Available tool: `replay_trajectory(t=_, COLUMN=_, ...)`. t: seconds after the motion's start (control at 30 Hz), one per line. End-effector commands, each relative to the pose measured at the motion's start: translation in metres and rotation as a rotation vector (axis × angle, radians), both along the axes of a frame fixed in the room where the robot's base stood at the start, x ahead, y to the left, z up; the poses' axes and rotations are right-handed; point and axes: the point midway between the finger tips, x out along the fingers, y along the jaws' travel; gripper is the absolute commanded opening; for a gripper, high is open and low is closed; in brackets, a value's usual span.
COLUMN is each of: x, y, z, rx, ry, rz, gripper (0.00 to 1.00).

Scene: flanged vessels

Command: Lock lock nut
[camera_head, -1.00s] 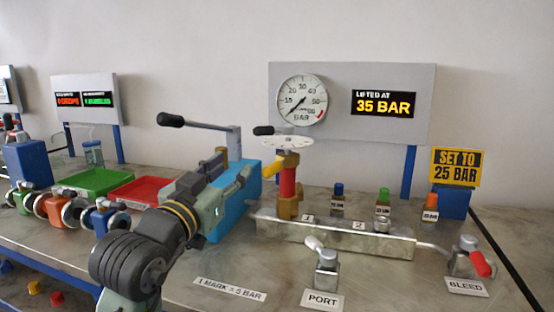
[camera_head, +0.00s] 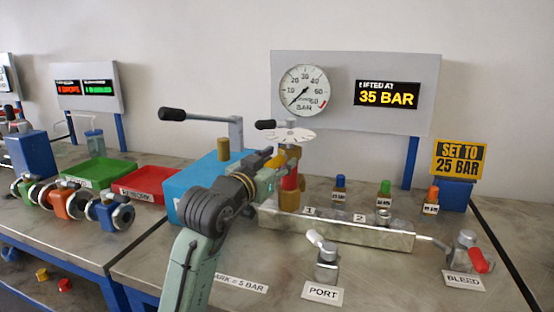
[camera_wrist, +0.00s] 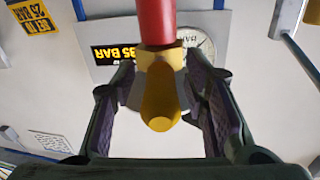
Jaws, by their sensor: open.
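The relief valve stands on the metal manifold in the head view, with a red body (camera_head: 289,180), a brass base (camera_head: 289,200) and a white marked disc (camera_head: 286,136) on top. A yellow part (camera_head: 277,160) sits between red body and disc, probably the lock nut with its tab. In the upside-down wrist view, the yellow part (camera_wrist: 160,105) is between my gripper's fingers (camera_wrist: 160,110), with the red body (camera_wrist: 157,22) beyond it. My gripper (camera_head: 277,174) is open, one finger on each side. Contact cannot be told.
A black-handled lever (camera_head: 172,114) rises from the blue box (camera_head: 190,185) behind my arm. The gauge (camera_head: 304,90) and "LIFTED AT 35 BAR" display (camera_head: 387,94) are behind. PORT valve (camera_head: 326,262) and BLEED valve (camera_head: 467,252) are in front.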

Motion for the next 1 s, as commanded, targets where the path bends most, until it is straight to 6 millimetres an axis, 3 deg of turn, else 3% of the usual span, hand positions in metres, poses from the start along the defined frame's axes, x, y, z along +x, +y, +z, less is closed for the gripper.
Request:
replay_trajectory(t=0.23, x=0.0005, y=-0.0001, z=-0.0002, rx=0.000, ry=0.000, rz=0.000, gripper=0.40)
replay_trajectory(t=0.83, x=0.0003, y=0.0002, z=-0.0002, rx=-0.001, ry=0.000, rz=0.000, gripper=0.00)
replay_trajectory(t=1.0, x=0.0003, y=0.0002, z=-0.0002, rx=-0.001, ry=0.000, rz=0.000, gripper=0.00)
